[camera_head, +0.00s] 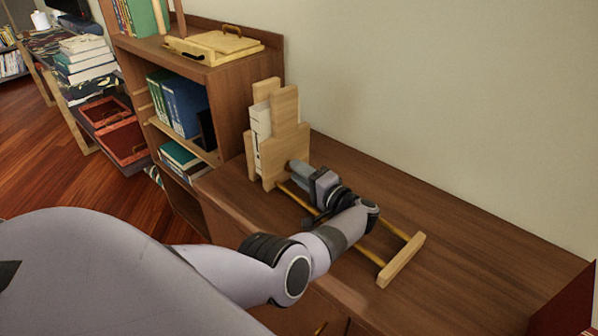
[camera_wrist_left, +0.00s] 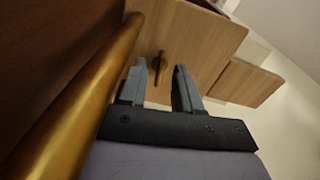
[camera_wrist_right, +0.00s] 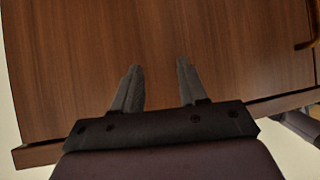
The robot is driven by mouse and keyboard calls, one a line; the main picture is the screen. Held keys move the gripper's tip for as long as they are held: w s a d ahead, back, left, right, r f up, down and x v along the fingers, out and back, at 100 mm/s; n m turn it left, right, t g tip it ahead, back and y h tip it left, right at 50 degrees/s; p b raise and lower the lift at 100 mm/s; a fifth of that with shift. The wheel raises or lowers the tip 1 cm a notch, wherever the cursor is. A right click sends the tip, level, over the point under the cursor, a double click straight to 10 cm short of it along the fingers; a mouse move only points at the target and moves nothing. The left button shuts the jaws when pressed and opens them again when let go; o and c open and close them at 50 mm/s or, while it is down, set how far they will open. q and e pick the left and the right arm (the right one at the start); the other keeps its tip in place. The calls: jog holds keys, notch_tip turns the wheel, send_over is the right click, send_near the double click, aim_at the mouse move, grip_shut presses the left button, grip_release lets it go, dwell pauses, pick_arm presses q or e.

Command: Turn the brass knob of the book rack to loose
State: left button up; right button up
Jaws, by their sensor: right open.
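The wooden book rack (camera_head: 402,260) stands on the brown cabinet top, with brass rods and a stepped upright end (camera_head: 291,140). In the left wrist view, the brass knob (camera_wrist_left: 159,64) is a narrow upright bar on the upright's pale wood face (camera_wrist_left: 195,45). My left gripper (camera_head: 294,168) reaches along the rack to this face; it also shows in the left wrist view (camera_wrist_left: 160,67). Its fingers are apart, with the knob between the tips in the picture; I cannot tell contact. The head view hides the knob. My right gripper (camera_wrist_right: 156,68) is open and empty over brown wood.
A brass rod (camera_wrist_left: 75,100) runs close beside my left gripper. White books (camera_head: 260,122) stand at the rack's upright. A bookshelf (camera_head: 230,95) stands behind, and the wall borders the cabinet top. The cabinet top right of the rack is clear.

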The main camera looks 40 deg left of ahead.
pick_arm(q)
jog(key=shift+w+a, duration=0.1)
jog(key=shift+a, duration=0.3)
grip_shut()
jog(key=shift+n, duration=0.7)
grip_release()
jog(key=shift+d, duration=0.1)
jog(key=shift+s+d, duration=0.2)
jog(key=shift+d, duration=0.95)
jog(key=shift+s+d, duration=0.25)
jog(key=shift+d, duration=0.95)
jog(key=shift+s+d, duration=0.2)
jog(key=shift+d, duration=0.95)
